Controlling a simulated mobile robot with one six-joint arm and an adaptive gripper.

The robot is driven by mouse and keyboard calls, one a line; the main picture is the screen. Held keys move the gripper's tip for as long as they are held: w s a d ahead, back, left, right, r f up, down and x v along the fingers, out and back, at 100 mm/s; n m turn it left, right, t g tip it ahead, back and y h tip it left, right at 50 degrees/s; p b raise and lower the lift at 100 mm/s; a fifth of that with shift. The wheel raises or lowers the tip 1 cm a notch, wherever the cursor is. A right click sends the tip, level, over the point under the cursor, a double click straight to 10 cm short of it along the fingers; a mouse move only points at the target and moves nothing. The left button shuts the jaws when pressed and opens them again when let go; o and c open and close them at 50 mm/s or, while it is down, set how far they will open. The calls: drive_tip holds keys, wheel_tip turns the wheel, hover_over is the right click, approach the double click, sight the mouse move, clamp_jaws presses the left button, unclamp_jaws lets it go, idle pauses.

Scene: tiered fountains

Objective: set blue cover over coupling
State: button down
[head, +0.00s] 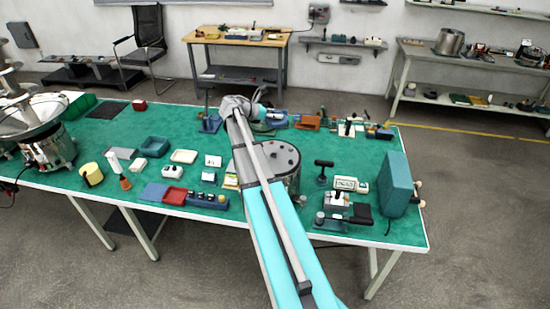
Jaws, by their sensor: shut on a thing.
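My arm reaches from the bottom of the head view to the middle of the green table. My gripper (263,127) is small and partly hidden at its far end, low over the table. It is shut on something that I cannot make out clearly. A small blue piece (278,119) is close beside it on the right; I cannot tell if this is the blue cover. I cannot pick out the coupling for certain among the small fixtures.
A grey round drum (283,158) is partly behind my arm. A teal box (397,184) stands at the right end. A blue stand (210,123) is left of my gripper, an orange-brown block (307,122) to its right. A metal bowl machine (45,140) stands far left. Small trays and parts crowd the front.

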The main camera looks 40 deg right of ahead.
drive_tip(key=shift+a, duration=0.15)
drive_tip(key=s+a+f+b, duration=0.4)
drive_tip(key=s+a, duration=0.5)
drive_tip(key=a, duration=0.2)
drive_tip(key=shift+w+f, duration=0.15)
drive_tip(key=w+d+f+b, duration=0.4)
drive_tip(key=d, duration=0.1)
drive_tip(key=w+d+f+b, duration=0.4)
drive_tip(key=f+b, duration=0.1)
drive_tip(key=shift+w+d, duration=0.35)
drive_tip(key=shift+d, duration=0.05)
drive_tip(key=shift+f, duration=0.1)
idle(0.4)
